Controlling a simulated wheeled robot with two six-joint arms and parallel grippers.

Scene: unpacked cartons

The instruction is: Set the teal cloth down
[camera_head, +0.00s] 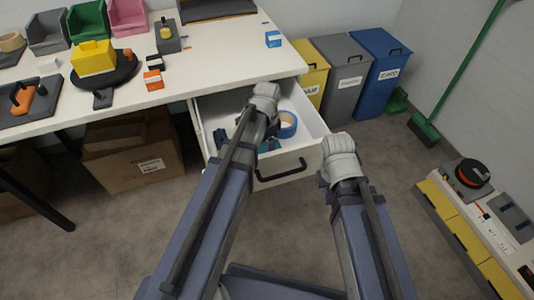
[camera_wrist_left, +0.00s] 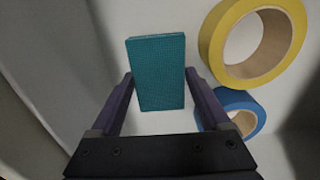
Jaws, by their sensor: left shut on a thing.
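The teal cloth (camera_wrist_left: 158,72) is a flat, textured rectangular block in the left wrist view. My left gripper (camera_wrist_left: 159,76) is shut on it, with one finger along each side. The white drawer (camera_head: 308,122) is pulled open under the table, and my left arm reaches into it. In the head view my left wrist and forearm hide the fingers and most of the held cloth. My right arm ends in a pale wrist (camera_head: 340,146) just right of the drawer front; its fingers are hidden.
A blue tape roll (camera_head: 289,122) lies in the drawer; in the left wrist view a yellow tape roll (camera_wrist_left: 228,48) is beside the cloth. Yellow, grey (camera_head: 342,85) and blue bins stand right of the drawer. A cardboard box (camera_head: 125,160) is under the table. The floor in front is clear.

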